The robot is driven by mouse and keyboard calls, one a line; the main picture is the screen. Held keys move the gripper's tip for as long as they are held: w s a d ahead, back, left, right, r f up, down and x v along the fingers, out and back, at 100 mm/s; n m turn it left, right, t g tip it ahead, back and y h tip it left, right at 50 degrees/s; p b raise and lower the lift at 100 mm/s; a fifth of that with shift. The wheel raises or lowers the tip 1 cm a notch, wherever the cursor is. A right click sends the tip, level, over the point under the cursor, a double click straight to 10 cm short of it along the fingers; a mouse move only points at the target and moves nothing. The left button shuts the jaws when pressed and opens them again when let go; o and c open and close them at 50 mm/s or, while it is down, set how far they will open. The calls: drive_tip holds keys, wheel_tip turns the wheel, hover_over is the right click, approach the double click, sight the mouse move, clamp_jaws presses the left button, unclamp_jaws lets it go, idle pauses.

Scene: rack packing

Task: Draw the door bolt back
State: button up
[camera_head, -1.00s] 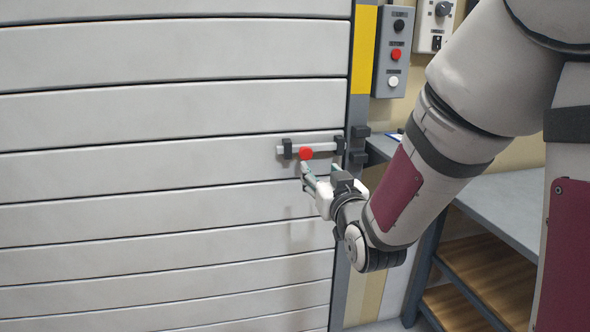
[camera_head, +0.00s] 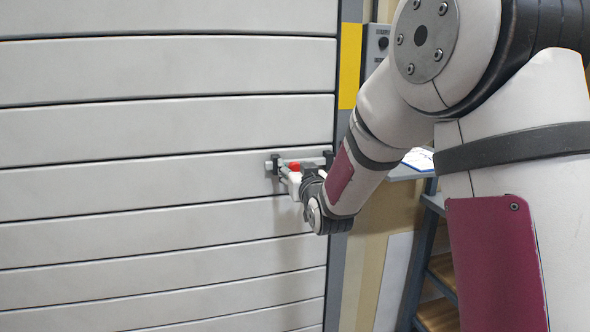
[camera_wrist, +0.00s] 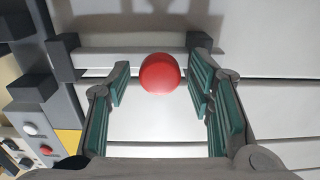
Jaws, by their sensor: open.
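The door bolt is a light bar (camera_head: 311,162) held in two dark brackets on the pale slatted door (camera_head: 130,180), with a round red knob (camera_head: 294,166) nearer its left bracket. The bar (camera_wrist: 105,58) and knob (camera_wrist: 160,73) also show in the wrist view. My gripper (camera_head: 299,174) is at the bolt, open. In the wrist view my gripper (camera_wrist: 160,86) has one fingertip on each side of the knob, with a visible gap to each. It holds nothing. Whether the bar's right end sits in the frame's catch is hidden by my arm in the head view.
The door frame with a yellow strip (camera_head: 349,65) runs down right of the bolt. A grey button box (camera_head: 376,45) hangs beyond it, and shows in the wrist view (camera_wrist: 32,125). A bench (camera_head: 405,173) stands at the right, partly behind my arm.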

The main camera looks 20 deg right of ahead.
drive_tip(key=shift+w, duration=0.45)
clamp_jaws()
